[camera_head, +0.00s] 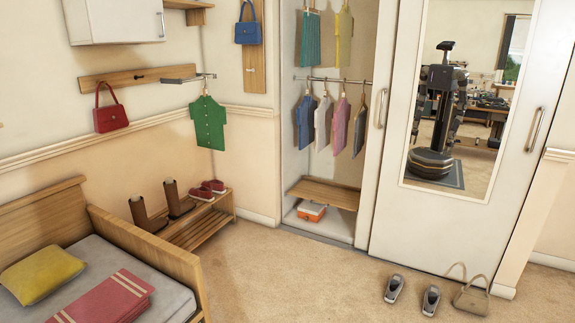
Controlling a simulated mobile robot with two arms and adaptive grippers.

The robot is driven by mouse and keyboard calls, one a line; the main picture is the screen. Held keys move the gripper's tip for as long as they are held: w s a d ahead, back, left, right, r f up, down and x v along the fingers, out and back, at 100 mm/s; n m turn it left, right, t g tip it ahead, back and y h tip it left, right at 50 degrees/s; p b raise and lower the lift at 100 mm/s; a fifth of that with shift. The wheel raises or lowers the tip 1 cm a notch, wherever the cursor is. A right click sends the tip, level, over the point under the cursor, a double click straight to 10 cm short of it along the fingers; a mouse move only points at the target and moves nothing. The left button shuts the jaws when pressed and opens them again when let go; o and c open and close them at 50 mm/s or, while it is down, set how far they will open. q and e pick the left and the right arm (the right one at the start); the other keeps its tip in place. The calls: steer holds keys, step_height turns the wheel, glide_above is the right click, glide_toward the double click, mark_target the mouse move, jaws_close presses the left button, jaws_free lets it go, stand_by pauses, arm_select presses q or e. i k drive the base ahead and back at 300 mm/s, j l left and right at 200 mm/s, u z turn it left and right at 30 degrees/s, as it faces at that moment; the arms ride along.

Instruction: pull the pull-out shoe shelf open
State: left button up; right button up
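A wooden shelf board (325,194) sits low in the open wardrobe bay (351,226), below the hanging shirts; its top is bare. It looks like the pull-out shoe shelf, but I cannot tell how far out it is. A low slatted wooden shoe rack (208,231) stands by the left wall, with tall brown boots (176,200) and red shoes (207,189) on it. Neither of my grippers shows directly in the head view. A dark robot figure appears in the mirror (455,90), too small to read its grippers.
An orange box with a white lid (311,211) is under the shelf board. Grey shoes (431,299) and a beige handbag (471,298) lie on the floor before the mirrored sliding door (518,160). A bed (100,262) fills the lower left. Carpet before the bay is clear.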

mark_target(345, 196)
steer(key=i, duration=4.2)
